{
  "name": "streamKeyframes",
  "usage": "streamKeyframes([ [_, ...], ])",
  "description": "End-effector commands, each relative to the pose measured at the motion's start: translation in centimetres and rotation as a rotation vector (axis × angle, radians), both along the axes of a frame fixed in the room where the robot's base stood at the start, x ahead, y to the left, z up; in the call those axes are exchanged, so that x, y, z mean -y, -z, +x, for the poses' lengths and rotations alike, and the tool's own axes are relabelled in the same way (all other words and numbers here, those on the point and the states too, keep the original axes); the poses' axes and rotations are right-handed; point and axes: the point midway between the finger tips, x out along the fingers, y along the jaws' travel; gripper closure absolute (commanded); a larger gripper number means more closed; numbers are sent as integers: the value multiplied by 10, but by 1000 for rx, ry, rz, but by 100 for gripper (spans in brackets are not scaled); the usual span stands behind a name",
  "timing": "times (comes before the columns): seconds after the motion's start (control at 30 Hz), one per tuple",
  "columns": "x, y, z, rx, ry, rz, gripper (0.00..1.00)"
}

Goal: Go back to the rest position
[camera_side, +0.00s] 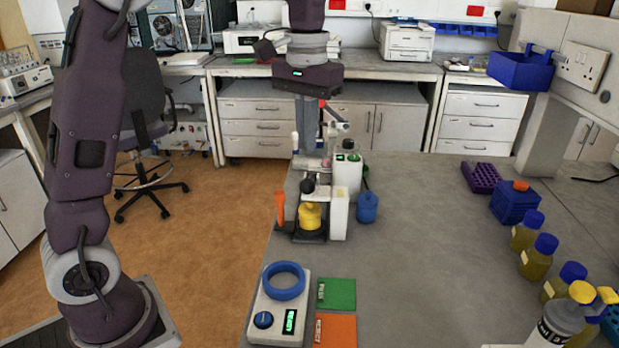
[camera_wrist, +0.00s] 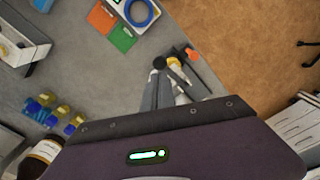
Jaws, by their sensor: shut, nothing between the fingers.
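My gripper (camera_side: 308,140) hangs pointing down at the far end of the grey bench, above and behind the group of small devices. In the wrist view its fingers (camera_wrist: 160,70) are together, with nothing seen held between them. The tips are partly hard to tell from the dark and yellow items behind them. A yellow bottle (camera_side: 310,216) with a dark top stands on a small dark base, nearer the side camera than my gripper.
A white box (camera_side: 348,174) and a blue bottle (camera_side: 367,207) stand close by. A device with a blue ring (camera_side: 284,294), green card (camera_side: 336,293) and orange card (camera_side: 335,331) lie nearer. Blue-capped bottles (camera_side: 538,260) line the right. The bench middle is clear.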

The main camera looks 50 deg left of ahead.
Motion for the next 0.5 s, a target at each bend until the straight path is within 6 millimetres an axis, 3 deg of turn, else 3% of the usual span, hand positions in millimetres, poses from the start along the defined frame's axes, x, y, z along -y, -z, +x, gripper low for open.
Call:
streamKeyframes([
  [0.07,1,-3,-5,9,4,-1,100],
  [0.17,10,-19,-34,72,33,-5,100],
  [0.3,29,-33,-112,229,115,4,100],
  [0.4,40,-22,-167,340,175,22,100],
  [0.5,46,-2,-206,424,221,43,100],
])
